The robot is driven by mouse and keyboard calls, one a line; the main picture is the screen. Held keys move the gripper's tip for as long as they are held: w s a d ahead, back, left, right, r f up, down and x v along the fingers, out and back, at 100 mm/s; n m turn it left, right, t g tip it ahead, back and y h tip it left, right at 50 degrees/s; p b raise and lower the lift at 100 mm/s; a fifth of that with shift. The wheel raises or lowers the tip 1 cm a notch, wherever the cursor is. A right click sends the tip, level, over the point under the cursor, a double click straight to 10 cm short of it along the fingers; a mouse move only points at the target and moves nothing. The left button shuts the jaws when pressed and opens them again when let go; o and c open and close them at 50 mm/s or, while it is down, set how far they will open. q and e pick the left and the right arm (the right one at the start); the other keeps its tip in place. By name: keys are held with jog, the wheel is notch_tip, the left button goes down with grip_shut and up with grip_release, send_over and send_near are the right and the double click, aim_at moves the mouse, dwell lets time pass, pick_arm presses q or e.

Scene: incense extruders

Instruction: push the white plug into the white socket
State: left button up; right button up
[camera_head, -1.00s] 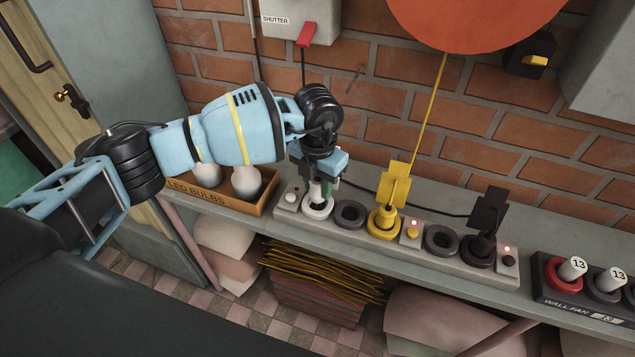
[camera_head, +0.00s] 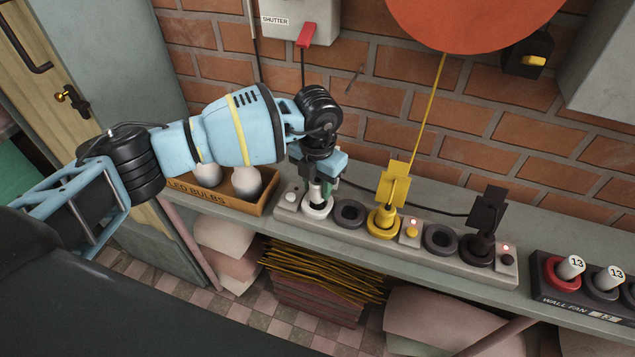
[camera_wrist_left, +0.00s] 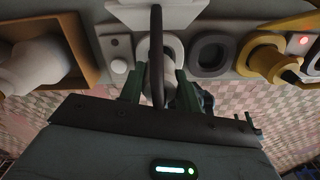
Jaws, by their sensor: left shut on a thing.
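The white socket (camera_head: 318,209) is the ring at the left end of the grey socket strip, next to a white button (camera_head: 291,197). My left gripper (camera_head: 319,188) is directly above it, pointing down. It is shut on the white plug (camera_head: 316,195), which is mostly hidden by the fingers. In the left wrist view the plug (camera_wrist_left: 160,75) is between the green fingers, with its lower end at the white ring (camera_wrist_left: 147,47). How deep it sits in the socket I cannot tell. My right gripper is not in view.
Right of the white socket are an empty dark socket (camera_head: 350,214), a yellow plug (camera_head: 384,219) in its socket, another empty dark socket (camera_head: 440,240) and a black plug (camera_head: 483,244). A cardboard box of bulbs (camera_head: 265,202) stands close on the left.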

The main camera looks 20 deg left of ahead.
aim_at(318, 180)
pick_arm(q)
jog(key=shift+f+b, duration=0.3)
jog(key=shift+f, duration=1.15)
jog(key=o, duration=1.1)
jog(key=shift+c, duration=0.2)
jog(key=shift+r, duration=0.1)
jog(key=shift+r, duration=3.85)
